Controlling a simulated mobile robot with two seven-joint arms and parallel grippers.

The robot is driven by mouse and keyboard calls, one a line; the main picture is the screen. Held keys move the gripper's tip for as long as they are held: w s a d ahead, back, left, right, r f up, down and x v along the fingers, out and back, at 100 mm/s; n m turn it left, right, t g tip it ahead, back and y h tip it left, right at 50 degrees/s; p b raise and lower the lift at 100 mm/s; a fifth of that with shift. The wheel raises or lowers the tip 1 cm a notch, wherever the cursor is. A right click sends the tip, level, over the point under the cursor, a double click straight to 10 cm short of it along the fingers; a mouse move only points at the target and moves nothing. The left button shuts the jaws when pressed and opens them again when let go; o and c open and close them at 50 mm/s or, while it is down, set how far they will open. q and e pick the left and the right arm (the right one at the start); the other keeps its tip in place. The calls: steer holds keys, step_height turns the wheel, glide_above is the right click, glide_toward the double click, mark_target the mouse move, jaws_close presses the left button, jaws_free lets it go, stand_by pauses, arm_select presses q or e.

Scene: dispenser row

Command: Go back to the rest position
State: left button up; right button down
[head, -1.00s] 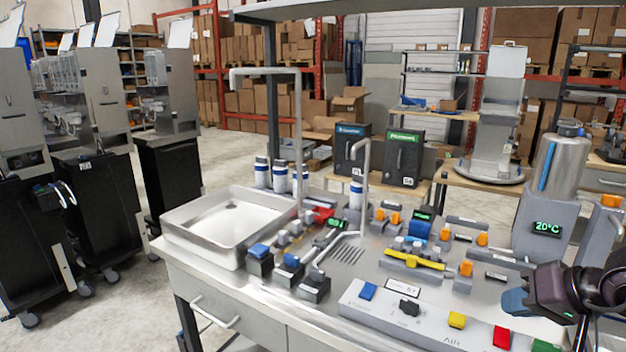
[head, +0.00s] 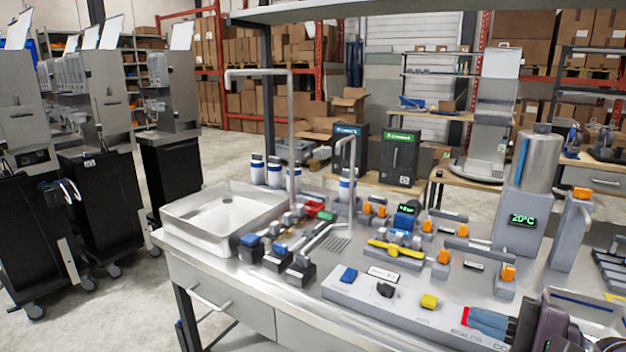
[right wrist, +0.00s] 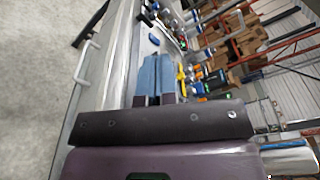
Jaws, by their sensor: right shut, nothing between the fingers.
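My right gripper (head: 486,326) is at the lower right of the head view, in front of the right end of the grey control panel (head: 398,316). Its blue fingertips are together with nothing between them, and they hide part of the panel. In the right wrist view the two blue fingers (right wrist: 155,77) lie side by side and point along the workbench (right wrist: 122,70). My left gripper does not show in the head view.
The workbench carries a sink (head: 222,213), a yellow-handled valve (head: 396,249), several orange-capped fittings and a steel cylinder unit with a 20°C display (head: 522,219). Black cabinets (head: 100,206) stand at the left. The floor between them and the bench is clear.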

steer(key=s+d+f+n+t+h, duration=0.4)
steer(key=n+h, duration=0.5)
steer(key=n, duration=0.7)
steer(key=s+d+f+n+t+h, duration=0.15)
steer(key=d+f+n+h, duration=0.5)
steer(key=n, duration=0.85)
steer(key=s+f+m+g+h, duration=0.3)
steer(key=s+f+m+g, duration=0.4)
steer(key=f+m, duration=0.25)
steer(key=s+a+f+m+g+y, duration=0.2)
steer(key=s+a+f+m+g, duration=0.15)
steer(key=s, duration=0.25)
steer(key=s+a+f+m+g+y, duration=0.25)
steer(key=s+a+m+g, duration=0.2)
steer(key=s, duration=0.25)
steer(key=w+f+t, duration=0.8)
steer(key=w+t, duration=0.1)
steer(key=shift+d+f+n, duration=0.2)
steer(key=shift+d+n, duration=0.05)
steer(key=shift+n, duration=0.2)
steer(key=shift+t, duration=0.25)
